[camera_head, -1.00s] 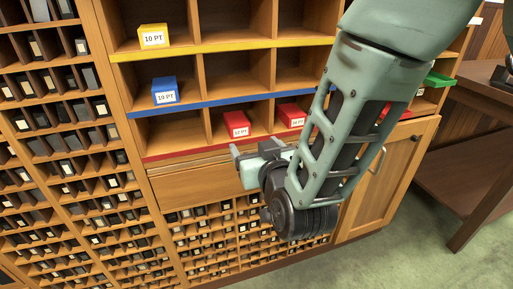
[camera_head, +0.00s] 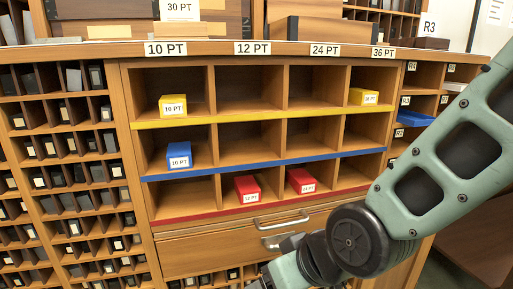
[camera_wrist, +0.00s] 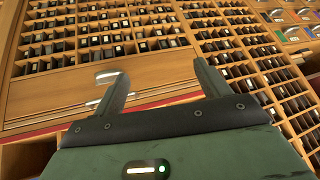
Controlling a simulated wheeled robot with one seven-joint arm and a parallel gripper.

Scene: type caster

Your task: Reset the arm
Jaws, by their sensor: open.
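My green-grey arm (camera_head: 440,165) crosses the right side of the head view, with its dark round joint (camera_head: 357,240) in front of the cabinet's lower right. My gripper (camera_wrist: 162,80) shows in the wrist view with its two fingers wide apart and nothing between them. The gripper's fingers are not visible in the head view. In the wrist view, wooden drawer fronts with metal handles (camera_wrist: 107,76) lie beyond the left finger, and how far off they are I cannot tell.
The wooden cabinet (camera_head: 260,48) holds yellow (camera_head: 173,105), blue (camera_head: 179,154) and red boxes (camera_head: 247,189) in its cubbies. A drawer handle (camera_head: 281,222) sticks out below. Racks of small dark blocks (camera_head: 75,205) stand at left. A blue tray (camera_head: 415,118) juts out at right.

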